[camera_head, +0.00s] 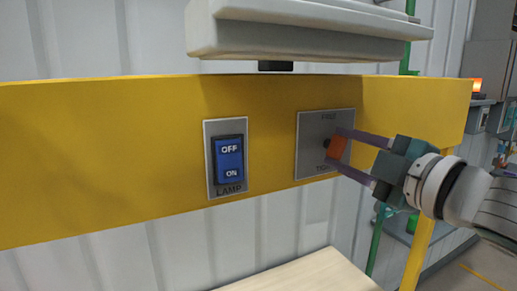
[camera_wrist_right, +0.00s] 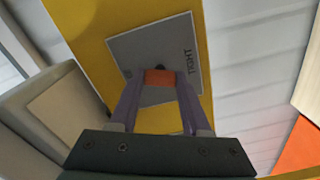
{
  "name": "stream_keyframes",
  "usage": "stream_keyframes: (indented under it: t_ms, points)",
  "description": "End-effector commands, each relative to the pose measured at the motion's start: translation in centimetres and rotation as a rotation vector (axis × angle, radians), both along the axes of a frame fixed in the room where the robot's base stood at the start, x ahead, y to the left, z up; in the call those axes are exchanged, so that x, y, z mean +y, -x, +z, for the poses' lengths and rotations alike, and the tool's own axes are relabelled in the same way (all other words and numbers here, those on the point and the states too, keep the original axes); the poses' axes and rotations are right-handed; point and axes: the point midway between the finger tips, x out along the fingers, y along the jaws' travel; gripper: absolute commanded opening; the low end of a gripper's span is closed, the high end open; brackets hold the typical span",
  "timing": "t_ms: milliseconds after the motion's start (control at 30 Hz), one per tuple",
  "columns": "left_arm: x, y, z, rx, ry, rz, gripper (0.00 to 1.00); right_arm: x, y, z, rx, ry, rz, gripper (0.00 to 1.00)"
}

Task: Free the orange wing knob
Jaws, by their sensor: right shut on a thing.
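The orange wing knob (camera_head: 337,148) sits on a grey plate (camera_head: 312,161) on the yellow beam. In the right wrist view the knob (camera_wrist_right: 159,76) lies between the two fingertips, in front of a dark spot on the plate (camera_wrist_right: 130,47). My left gripper is not in view.
A blue OFF/ON lamp switch (camera_head: 229,158) is on the beam (camera_head: 100,150) left of the knob plate. A pale housing (camera_head: 300,28) overhangs the beam above. A light wooden surface (camera_head: 305,275) lies below. A yellow post (camera_head: 418,255) stands below my right wrist.

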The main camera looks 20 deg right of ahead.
Motion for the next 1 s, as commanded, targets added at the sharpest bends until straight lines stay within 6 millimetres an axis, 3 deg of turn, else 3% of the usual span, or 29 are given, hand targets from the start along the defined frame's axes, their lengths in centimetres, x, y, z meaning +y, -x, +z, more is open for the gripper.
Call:
stream_keyframes:
  t_ms: [400,1000]
  points:
    - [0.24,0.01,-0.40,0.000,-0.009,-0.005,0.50,0.04,-0.01,0.01,-0.019,0.235,0.001,0.00]
    - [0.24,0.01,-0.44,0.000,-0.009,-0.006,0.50,0.05,-0.01,0.02,-0.023,0.285,0.001,0.00]
